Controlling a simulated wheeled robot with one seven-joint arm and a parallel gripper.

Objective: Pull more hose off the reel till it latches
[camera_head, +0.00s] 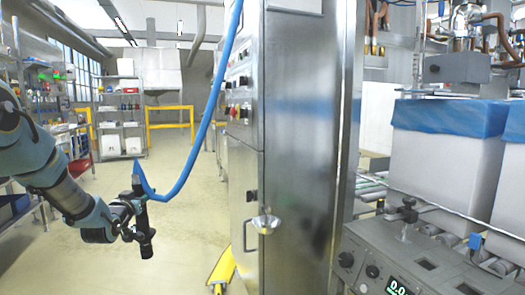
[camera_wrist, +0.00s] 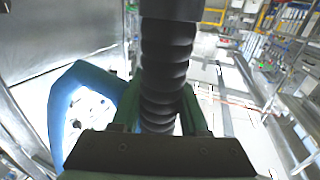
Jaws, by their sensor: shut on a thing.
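A blue hose (camera_head: 207,115) comes down from the top edge of the head view, beside the steel cabinet. It sags in a curve and bends up to a peak at my gripper (camera_head: 138,207). My gripper is at the lower left of the head view, shut on the hose's black ribbed grip (camera_wrist: 168,60). In the wrist view the grip runs between the two green fingers, and the blue hose (camera_wrist: 62,108) loops at the left. The grip's dark lower end (camera_head: 146,245) hangs below my gripper. The reel is in neither view, so its latch cannot be seen.
A tall steel cabinet (camera_head: 305,130) with buttons stands right of the hose. A yellow floor piece (camera_head: 222,268) lies at its foot. White boxes with blue liners (camera_head: 450,118) stand on a conveyor at right. Shelves (camera_head: 119,110) stand at the back left. The floor between is open.

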